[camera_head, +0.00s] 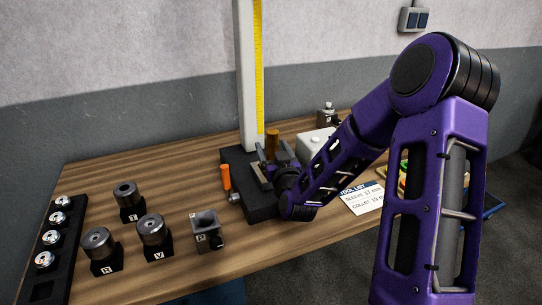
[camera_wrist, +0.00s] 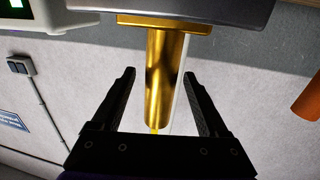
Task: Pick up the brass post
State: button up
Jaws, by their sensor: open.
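The brass post (camera_head: 271,139) stands upright on the dark fixture, in front of the pale column, partly hidden by my gripper (camera_head: 277,163) in the head view. In the wrist view the brass post (camera_wrist: 164,75) is a smooth gold cylinder with a flat wider plate at one end, hanging from the top edge because the view is inverted. My gripper (camera_wrist: 159,73) is open, one finger on each side of the post in the picture. A gap shows on both sides, so no finger visibly touches it. I cannot tell how deep the post sits between the fingers.
An orange handle (camera_head: 225,177) stands left of the dark fixture base (camera_head: 248,206). A tall pale column (camera_head: 246,75) rises behind. A white box (camera_head: 317,143) and a tool list card (camera_head: 362,197) are right. Several dark holders, including a grey one (camera_head: 207,232), stand at the front left.

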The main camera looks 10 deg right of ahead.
jog(key=shift+s, duration=0.1)
grip_shut()
dwell(0.3)
jog(key=shift+r, duration=0.1)
dwell(0.8)
jog(key=shift+r, duration=0.15)
